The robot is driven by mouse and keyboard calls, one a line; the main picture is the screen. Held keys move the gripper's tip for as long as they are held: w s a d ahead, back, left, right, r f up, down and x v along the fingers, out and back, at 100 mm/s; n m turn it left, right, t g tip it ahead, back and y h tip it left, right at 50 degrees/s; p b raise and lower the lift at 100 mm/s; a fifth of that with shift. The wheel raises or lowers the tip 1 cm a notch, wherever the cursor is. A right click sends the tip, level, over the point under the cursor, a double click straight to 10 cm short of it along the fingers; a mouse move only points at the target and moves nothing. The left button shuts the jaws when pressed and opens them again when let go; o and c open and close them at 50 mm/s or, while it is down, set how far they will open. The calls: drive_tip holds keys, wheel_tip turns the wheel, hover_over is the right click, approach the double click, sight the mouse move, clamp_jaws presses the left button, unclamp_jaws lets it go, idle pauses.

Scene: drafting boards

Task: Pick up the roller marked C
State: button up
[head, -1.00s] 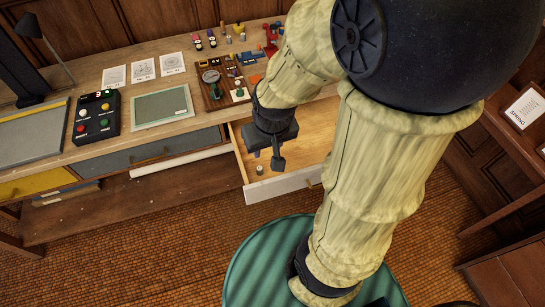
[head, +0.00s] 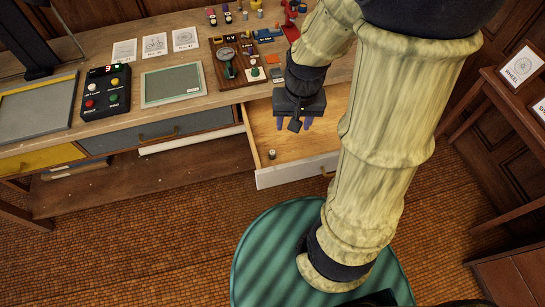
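A small light cylinder with a dark band (head: 271,154) stands in the front left corner of an open drawer (head: 288,174); it may be a roller, but no letter on it is legible. My gripper (head: 295,123) is over the back part of the drawer, above and right of the cylinder. Its fingers look spread apart with nothing visible between them, though the wrist partly covers them. Several small pieces with coloured tops (head: 227,16) stand at the back of the desk. Their markings are too small to read.
The desk (head: 215,103) holds a button box (head: 105,92), a green board (head: 172,84), paper cards (head: 155,46), a wooden board with a gauge (head: 229,71) and a red device (head: 290,20). A side table with cards (head: 522,66) stands right.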

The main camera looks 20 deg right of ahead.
drive_tip(key=w+d+f+m+y+b, duration=0.3)
drive_tip(key=d+f+m+y+b, duration=0.1)
drive_tip(key=f, duration=0.5)
drive_tip(key=w+d+f+m+y+b, duration=0.4)
drive_tip(key=d+f+m+b, duration=0.1)
drive_tip(key=f, duration=0.4)
drive_tip(key=w+d+f+m+g+y+b, duration=0.1)
drive_tip(key=w+d+f+m+y+b, duration=0.3)
drive_tip(key=f, duration=0.5)
drive_tip(key=shift+w+d+f+m+y+b, duration=0.1)
drive_tip(key=shift+w+m+y+b, duration=0.05)
drive_tip(key=shift+m+b, duration=0.55)
drive_tip(key=shift+w+d+f+m+y+b, duration=0.15)
drive_tip(key=shift+m+b, duration=0.35)
drive_tip(key=shift+b, duration=0.25)
drive_tip(key=shift+d+r+y, duration=0.15)
drive_tip(key=shift+d+y, duration=0.1)
drive_tip(key=shift+y, duration=0.05)
approach(275, 152)
drive_tip(key=b+x, duration=0.1)
drive_tip(key=x, duration=0.4)
drive_tip(key=shift+w+a, duration=0.1)
drive_tip(key=shift+a, duration=0.3)
